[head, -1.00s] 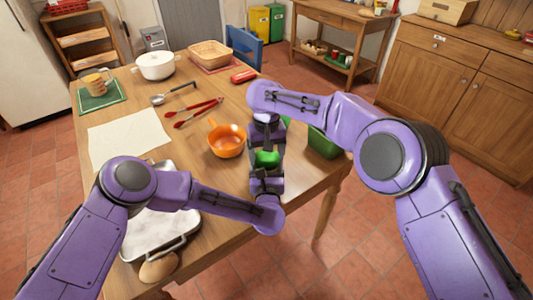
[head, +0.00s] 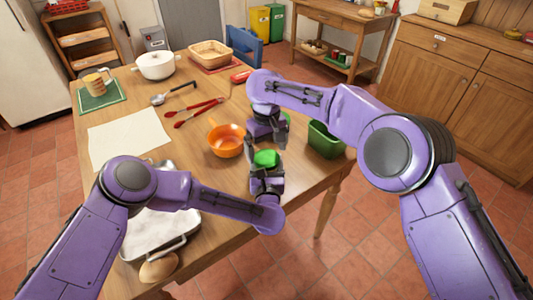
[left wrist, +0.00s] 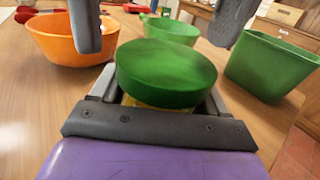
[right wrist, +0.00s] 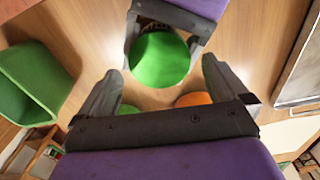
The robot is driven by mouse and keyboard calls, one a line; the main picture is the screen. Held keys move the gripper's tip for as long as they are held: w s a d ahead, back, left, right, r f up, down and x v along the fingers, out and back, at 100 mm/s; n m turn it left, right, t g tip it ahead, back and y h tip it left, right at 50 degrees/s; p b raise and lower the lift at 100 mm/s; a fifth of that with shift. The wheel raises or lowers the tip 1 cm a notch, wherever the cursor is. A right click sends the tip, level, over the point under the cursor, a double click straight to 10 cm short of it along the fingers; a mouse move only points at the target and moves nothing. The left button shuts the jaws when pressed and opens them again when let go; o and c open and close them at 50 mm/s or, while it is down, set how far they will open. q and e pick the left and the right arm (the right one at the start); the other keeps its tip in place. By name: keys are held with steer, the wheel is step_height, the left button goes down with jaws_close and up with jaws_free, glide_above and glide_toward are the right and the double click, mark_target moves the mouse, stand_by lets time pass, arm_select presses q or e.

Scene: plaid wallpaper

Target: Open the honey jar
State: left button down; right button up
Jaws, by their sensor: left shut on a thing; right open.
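The honey jar's round green lid (head: 265,158) sits on top of the jar, whose yellow body (left wrist: 150,103) shows only as a strip below it in the left wrist view. My left gripper (head: 266,168) is shut around the jar and holds it upright near the table's front edge. My right gripper (head: 266,140) is open and empty, just behind and above the lid. In the right wrist view the lid (right wrist: 160,60) lies beyond my spread fingertips, apart from them. Whether the lid is loosened cannot be told.
An orange bowl (head: 226,140) stands left of the jar. A green bowl (left wrist: 172,30) is behind it, mostly hidden in the head view. A green box (head: 325,140) stands to the right by the table's edge. A metal tray (head: 160,230) lies at front left.

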step_height(320, 180, up, 2)
steer(key=shift+r, duration=0.1)
steer(key=shift+s+a, duration=0.1)
steer(key=shift+c, duration=0.8)
steer(key=r+n, duration=0.1)
steer(key=r, duration=0.2)
steer(key=shift+a+r, duration=0.15)
steer(key=shift+a, duration=0.05)
steer(key=f, duration=0.7)
steer(key=shift+d+f, duration=0.35)
steer(key=shift+f, duration=0.05)
steer(key=shift+c, duration=0.2)
